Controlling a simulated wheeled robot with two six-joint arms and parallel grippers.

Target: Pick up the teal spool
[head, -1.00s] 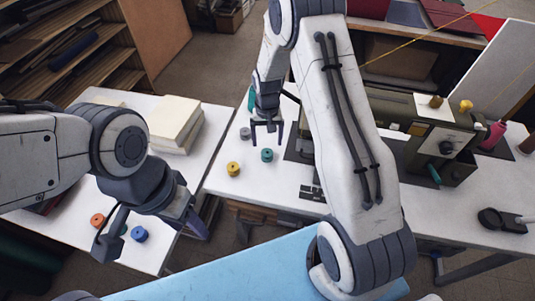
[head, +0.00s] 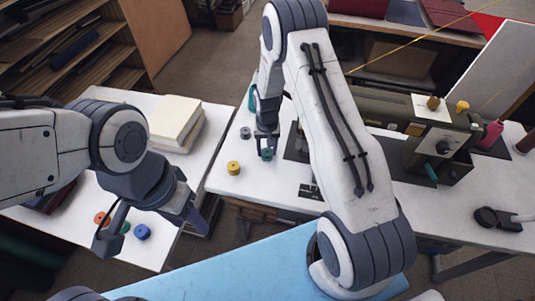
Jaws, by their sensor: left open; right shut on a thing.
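The teal spool (head: 267,155) stands on the white table by its left part. My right gripper (head: 267,152) points down over it and is shut on it, a finger on each side. Its fingers hide part of the spool. I cannot tell whether the spool is clear of the tabletop. My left gripper (head: 152,231) is open at the left, above the small spools on the left table.
A yellow spool (head: 234,168) and a grey spool (head: 245,132) stand close to the teal one. Orange (head: 100,217), green (head: 125,227) and blue (head: 142,232) spools lie near my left gripper. A sewing machine (head: 443,147) stands at the right. Cream blocks (head: 178,120) sit at the back left.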

